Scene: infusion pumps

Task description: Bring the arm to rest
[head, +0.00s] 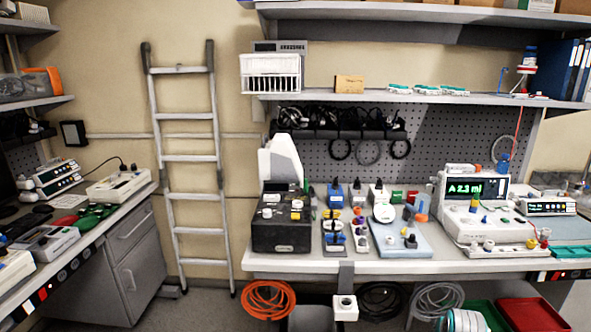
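My gripper cannot be made out in the head view, the only view given, so its pose and what it may hold are hidden. The white workbench (300,264) stands at the centre right. On it are a dark box-shaped unit (281,235) with knobs, several small coloured modules and connectors, a pale blue board (400,240), and a white device (470,205) with a lit green display reading "A 2.3" and a partly unclear unit.
A second bench (100,228) with devices runs along the left. A ladder (190,158) leans on the wall. A red bin (533,314) is at the lower right. A shelf (480,99) overhangs the workbench.

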